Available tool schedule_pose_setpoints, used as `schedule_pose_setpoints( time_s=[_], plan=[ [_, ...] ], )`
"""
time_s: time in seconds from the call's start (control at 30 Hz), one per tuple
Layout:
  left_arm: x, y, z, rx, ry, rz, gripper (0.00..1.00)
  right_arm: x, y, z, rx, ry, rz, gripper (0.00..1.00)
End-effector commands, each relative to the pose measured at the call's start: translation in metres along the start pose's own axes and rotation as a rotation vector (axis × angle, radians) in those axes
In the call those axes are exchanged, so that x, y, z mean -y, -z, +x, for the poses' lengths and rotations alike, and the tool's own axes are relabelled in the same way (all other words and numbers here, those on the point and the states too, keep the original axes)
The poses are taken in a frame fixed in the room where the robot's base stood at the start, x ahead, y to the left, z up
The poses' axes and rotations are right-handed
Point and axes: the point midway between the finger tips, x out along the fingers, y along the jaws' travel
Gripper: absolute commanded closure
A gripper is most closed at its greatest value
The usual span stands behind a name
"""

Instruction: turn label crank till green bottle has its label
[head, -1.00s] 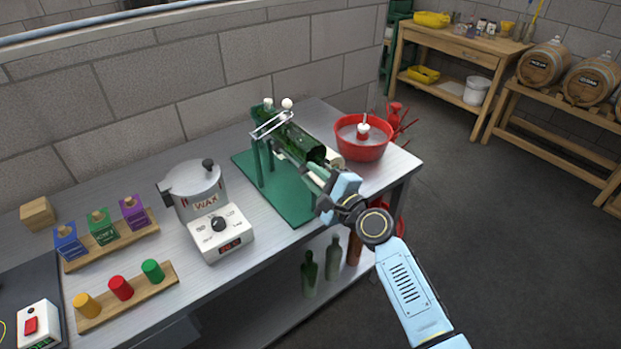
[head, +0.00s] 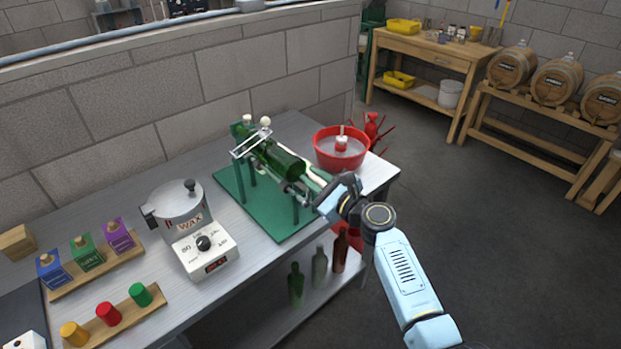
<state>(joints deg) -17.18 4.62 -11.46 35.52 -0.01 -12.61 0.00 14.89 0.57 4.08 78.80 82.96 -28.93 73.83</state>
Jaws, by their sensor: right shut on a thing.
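The green bottle (head: 275,157) lies on its side on the rollers of the labelling machine, which stands on a green base plate (head: 233,195). No label shows on the side of the bottle that I see. A wire frame with a white knob (head: 265,121) sits over the bottle's neck end. My right gripper (head: 322,192) is shut at the machine's near right end, where the crank is. Its jaws and wrist hide the crank handle, so its angle is hard to tell. My left gripper is not in view.
A wax pot (head: 178,208) stands left of the machine, and a red basin (head: 328,160) behind its right end. Coloured label boxes (head: 84,252) and capsules (head: 107,314) stand on wooden racks at left. Several bottles stand on the shelf below. The floor at right is clear.

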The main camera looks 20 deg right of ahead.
Motion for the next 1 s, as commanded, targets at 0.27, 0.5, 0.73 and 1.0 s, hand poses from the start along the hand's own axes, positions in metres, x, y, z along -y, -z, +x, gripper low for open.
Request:
schedule_pose_setpoints(
  time_s=[0.27,0.5,0.73,1.0],
  plan=[
    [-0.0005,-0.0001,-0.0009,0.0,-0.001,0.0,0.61,0.0061,0.0014,-0.0004,-0.001,0.01,0.021,1.0],
    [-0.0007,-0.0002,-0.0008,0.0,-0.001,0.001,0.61,0.0058,0.0021,-0.0006,-0.003,0.01,0.02,1.0],
    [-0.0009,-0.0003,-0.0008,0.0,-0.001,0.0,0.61,0.0042,0.0023,-0.0006,-0.003,0.006,0.021,0.61],
    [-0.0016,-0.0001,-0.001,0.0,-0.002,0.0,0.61,0.0025,0.0023,-0.002,-0.002,0.002,0.023,0.61]
  ],
)
